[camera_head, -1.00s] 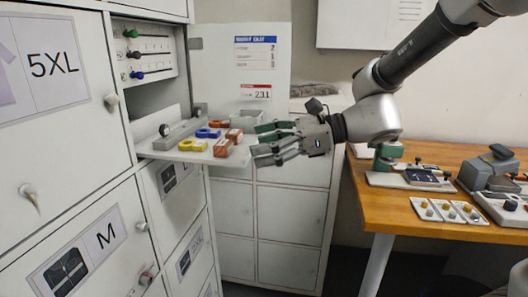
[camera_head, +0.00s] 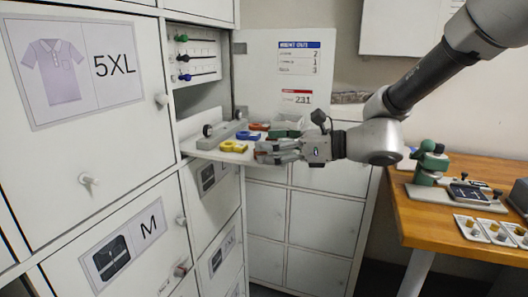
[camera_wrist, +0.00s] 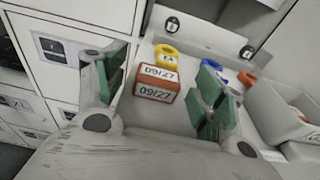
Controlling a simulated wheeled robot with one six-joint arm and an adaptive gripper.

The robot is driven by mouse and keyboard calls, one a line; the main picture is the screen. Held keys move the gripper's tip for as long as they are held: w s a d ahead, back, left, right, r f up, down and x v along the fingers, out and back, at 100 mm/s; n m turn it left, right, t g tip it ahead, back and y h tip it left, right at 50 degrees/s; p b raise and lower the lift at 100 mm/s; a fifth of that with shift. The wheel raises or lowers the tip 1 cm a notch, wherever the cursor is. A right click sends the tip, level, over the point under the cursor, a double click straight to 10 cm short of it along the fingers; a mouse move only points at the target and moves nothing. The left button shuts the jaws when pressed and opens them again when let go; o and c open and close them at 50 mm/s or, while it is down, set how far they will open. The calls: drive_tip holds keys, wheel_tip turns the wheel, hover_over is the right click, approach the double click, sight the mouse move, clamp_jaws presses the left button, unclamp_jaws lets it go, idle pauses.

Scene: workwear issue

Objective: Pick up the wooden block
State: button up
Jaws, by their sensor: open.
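A reddish-brown block (camera_wrist: 157,84) with white 09/27 labels on two faces sits on a pale shelf (camera_wrist: 140,118) in the wrist view. My gripper (camera_wrist: 163,88) is open, with one green-padded finger left of the block and the other to its right. Gaps show between the block and both fingers, so it is not held. In the head view my gripper (camera_head: 272,149) is over the right part of the pull-out shelf (camera_head: 205,153) and hides the block.
Yellow (camera_wrist: 167,51), blue (camera_wrist: 211,64) and orange (camera_wrist: 247,78) ring-like pieces lie behind the block. A pale bin (camera_wrist: 285,112) stands on the right. An open cabinet door (camera_head: 290,70) is behind my gripper. The wooden table (camera_head: 435,225) stands at the right.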

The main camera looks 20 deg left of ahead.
drive_tip(key=c, duration=1)
drive_tip(key=shift+o, duration=0.2)
